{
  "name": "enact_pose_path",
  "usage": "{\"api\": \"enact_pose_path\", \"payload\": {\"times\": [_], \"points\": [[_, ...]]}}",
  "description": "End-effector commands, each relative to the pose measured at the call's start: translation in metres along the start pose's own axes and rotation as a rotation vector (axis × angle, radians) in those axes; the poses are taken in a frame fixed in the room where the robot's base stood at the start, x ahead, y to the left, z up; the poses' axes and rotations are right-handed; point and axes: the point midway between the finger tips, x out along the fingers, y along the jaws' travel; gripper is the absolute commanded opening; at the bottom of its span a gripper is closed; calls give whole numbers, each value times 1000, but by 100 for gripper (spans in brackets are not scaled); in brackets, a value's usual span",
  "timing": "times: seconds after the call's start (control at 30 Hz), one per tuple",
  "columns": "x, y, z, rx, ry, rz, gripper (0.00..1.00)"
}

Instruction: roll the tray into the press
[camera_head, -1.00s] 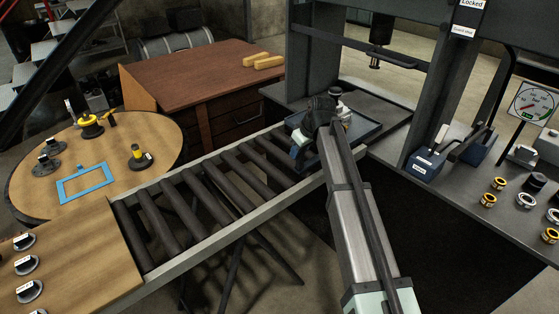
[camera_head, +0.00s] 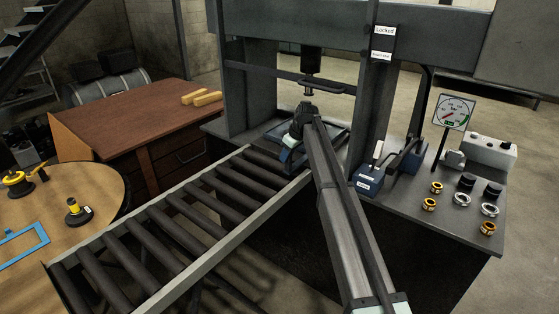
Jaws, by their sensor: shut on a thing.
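The dark blue-grey tray (camera_head: 336,130) lies flat at the far end of the roller conveyor (camera_head: 235,243), on the press bed between the two uprights of the press (camera_head: 240,95). The press ram (camera_head: 309,65) hangs above it, with a clear gap. My gripper (camera_head: 289,150) is at the tray's near side, shut on it. My gripper and arm hide much of the tray and whatever stands on it. The pump block with a white-labelled front (camera_head: 368,182) stands right of the tray.
A sign reading "Locked" (camera_head: 385,31) is on the right upright. A gauge (camera_head: 454,112) and several rings (camera_head: 461,199) are on the right bench. A brown desk (camera_head: 125,122) and round wooden table (camera_head: 95,187) stand left. The near rollers are bare.

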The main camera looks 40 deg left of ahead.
Motion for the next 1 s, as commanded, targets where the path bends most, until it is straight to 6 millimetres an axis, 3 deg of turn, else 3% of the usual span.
{"api": "enact_pose_path", "payload": {"times": [0.2, 0.57, 0.6, 0.8, 1.0], "points": [[0, 12, -1, 0, 1, 0, 0], [-1, 16, -1, 1, 3, 5, 0], [-1, 17, -1, 1, 3, 5, 29], [0, 16, -1, 1, 2, 4, 48], [0, 14, -1, 0, 1, 1, 49]]}}
